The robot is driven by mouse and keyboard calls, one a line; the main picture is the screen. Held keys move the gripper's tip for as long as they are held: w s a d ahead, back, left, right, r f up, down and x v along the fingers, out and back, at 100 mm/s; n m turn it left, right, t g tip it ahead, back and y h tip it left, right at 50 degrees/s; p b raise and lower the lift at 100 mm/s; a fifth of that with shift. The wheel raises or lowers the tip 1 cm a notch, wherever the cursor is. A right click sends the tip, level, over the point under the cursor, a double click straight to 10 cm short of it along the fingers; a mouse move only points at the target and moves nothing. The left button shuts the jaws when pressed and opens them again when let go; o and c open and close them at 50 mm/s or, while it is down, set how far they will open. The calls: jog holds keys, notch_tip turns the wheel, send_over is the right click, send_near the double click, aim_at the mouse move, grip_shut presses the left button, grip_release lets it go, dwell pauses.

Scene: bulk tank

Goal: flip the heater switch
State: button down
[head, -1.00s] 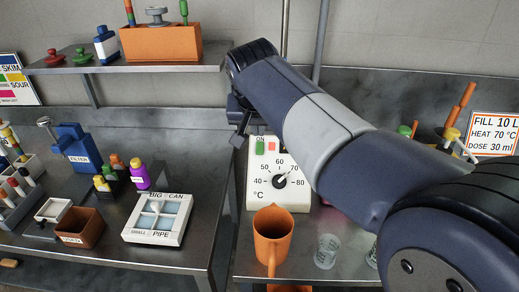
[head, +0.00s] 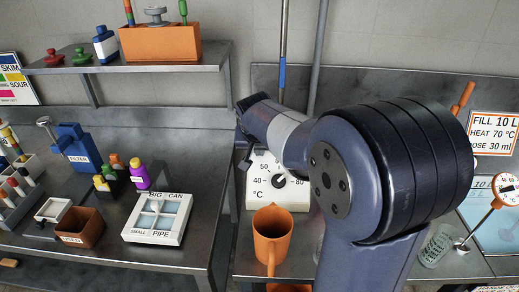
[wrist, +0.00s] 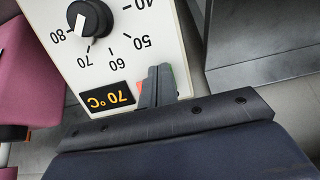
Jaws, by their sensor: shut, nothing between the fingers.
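The white heater panel (head: 258,199) stands upright on the bench in the head view, with a round black dial (head: 278,181) and a temperature scale. In the wrist view the panel (wrist: 60,60) appears upside down, with the dial knob (wrist: 90,18) and a dark display (wrist: 107,98) reading 70 °C. My gripper (wrist: 158,72) is shut and empty, with its fingertips in front of the panel beside the display. The heater switch is mostly hidden behind the fingers; small orange (wrist: 143,86) and green (wrist: 171,72) bits show on either side. Contact cannot be told.
An orange jug (head: 272,245) stands in front of the panel. A clear beaker (head: 436,246) and a dial thermometer (head: 507,190) are at right. A shelf (head: 80,67) with an orange box (head: 160,44) is at upper left. My arm covers the bench middle.

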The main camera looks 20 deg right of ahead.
jog(key=shift+f, duration=0.15)
jog(key=f+b, duration=0.1)
jog(key=b, duration=0.1)
jog(key=shift+t+b, duration=0.3)
jog(key=shift+b, duration=0.05)
jog(key=shift+r, duration=0.35)
jog(key=shift+w, duration=0.1)
jog(key=shift+r+p, duration=0.75)
jog(key=shift+r, duration=0.1)
